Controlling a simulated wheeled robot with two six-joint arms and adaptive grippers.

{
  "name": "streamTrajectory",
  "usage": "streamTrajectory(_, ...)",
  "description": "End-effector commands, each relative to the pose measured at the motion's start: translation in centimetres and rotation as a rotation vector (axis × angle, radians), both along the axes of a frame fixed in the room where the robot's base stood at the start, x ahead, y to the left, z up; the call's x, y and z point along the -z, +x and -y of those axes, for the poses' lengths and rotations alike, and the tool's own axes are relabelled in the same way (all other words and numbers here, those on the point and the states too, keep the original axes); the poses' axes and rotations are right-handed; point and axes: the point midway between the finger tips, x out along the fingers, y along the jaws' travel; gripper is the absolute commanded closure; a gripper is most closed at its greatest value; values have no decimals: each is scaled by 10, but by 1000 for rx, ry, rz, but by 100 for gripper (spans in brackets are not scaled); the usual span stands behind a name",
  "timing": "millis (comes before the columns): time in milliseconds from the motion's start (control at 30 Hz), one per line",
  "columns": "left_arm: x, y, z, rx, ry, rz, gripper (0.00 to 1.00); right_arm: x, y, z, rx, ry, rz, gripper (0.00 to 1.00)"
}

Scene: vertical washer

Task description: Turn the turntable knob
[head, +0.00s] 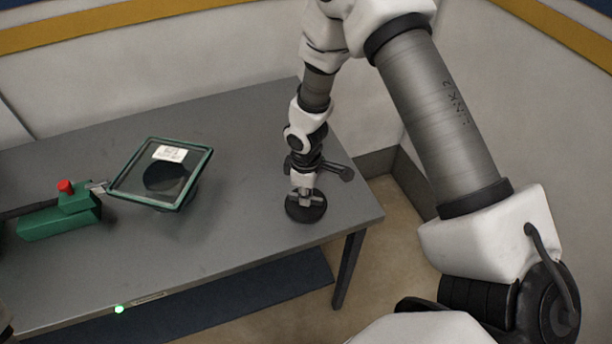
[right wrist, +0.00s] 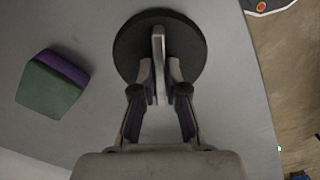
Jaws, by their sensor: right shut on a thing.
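The turntable knob is a round black disc (head: 318,212) with a raised upright grey bar across its middle, near the right end of the grey table. My right gripper (head: 304,193) points down at it from above. In the right wrist view the disc (right wrist: 133,40) is at the top, and the fingers (right wrist: 159,78) are shut on the knob's bar, one on each side. The lower part of the bar is between the fingers. My left gripper cannot be made out in either view.
A green-framed dark panel (head: 205,166) with a white label is tilted on the table, left of the knob. A green block with a red button (head: 66,186) stands farther left. A green and purple block (right wrist: 50,85) shows in the right wrist view. The table's right edge is close to the knob.

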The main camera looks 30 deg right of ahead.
Motion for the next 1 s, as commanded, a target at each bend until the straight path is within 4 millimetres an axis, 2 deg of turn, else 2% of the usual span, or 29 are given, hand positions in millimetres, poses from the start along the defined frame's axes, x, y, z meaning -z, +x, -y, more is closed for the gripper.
streamTrajectory(167, 0, 0, 0, 0, 0, 0, 100, 0, 0, 0, 1, 0, 1, 100)
streamTrajectory(200, 0, 0, 0, 0, 0, 0, 100, 0, 0, 0, 1, 0, 1, 74)
streamTrajectory(233, 0, 0, 0, 0, 0, 0, 100, 0, 0, 0, 1, 0, 1, 63)
streamTrajectory(500, 0, 0, 0, 0, 0, 0, 100, 0, 0, 0, 2, 1, 1, 62)
streamTrajectory(633, 0, 0, 0, 0, 0, 0, 100, -8, 1, 0, 2, -1, 2, 62)
streamTrajectory(767, 0, 0, 0, 0, 0, 0, 100, -33, 2, 0, 3, 0, 6, 62)
streamTrajectory(1000, 0, 0, 0, 0, 0, 0, 100, -94, 2, 0, 2, 0, 5, 62)
